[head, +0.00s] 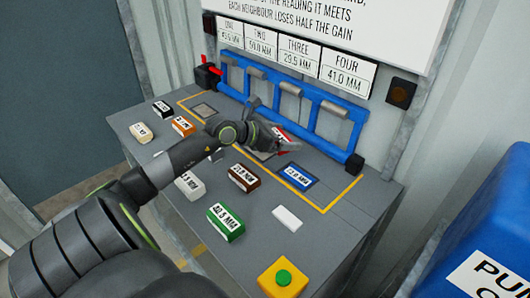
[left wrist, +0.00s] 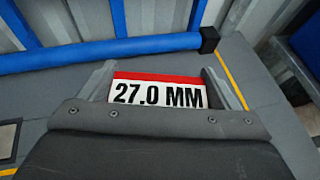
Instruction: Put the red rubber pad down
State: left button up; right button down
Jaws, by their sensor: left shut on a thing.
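The red rubber pad (left wrist: 160,91) has a white label reading 27.0 MM and sits between the two fingers of my left gripper (left wrist: 160,88) in the left wrist view. My left gripper (head: 280,140) is shut on it, over the table's back half, in front of the blue frame. In the head view only a small part of the pad (head: 283,132) shows past the fingers. Whether the pad touches the table I cannot tell. My right gripper is in neither view.
The grey table (head: 255,262) carries orange (head: 183,126), brown (head: 244,178), green (head: 225,222), blue (head: 297,176) and several white blocks. A blue frame (head: 290,88) stands along its back. A yellow box with a green button (head: 283,278) is at the front. Bare tabletop lies right of the yellow line.

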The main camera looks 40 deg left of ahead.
pick_arm(q)
jog(key=w+a+n+t+y+b, duration=0.1)
jog(key=w+a+n+y+b, duration=0.25)
jog(key=a, duration=0.75)
jog(key=shift+m, duration=0.25)
jog(key=f, duration=0.6)
jog(key=shift+w+a+f+p, duration=0.25)
jog(key=shift+f+p, duration=0.05)
jog(key=shift+p, duration=0.1)
jog(key=shift+f, duration=1.95)
jog(key=shift+f+b, duration=0.1)
jog(key=shift+b, duration=0.25)
jog(key=o, duration=0.9)
jog(key=shift+o, duration=0.2)
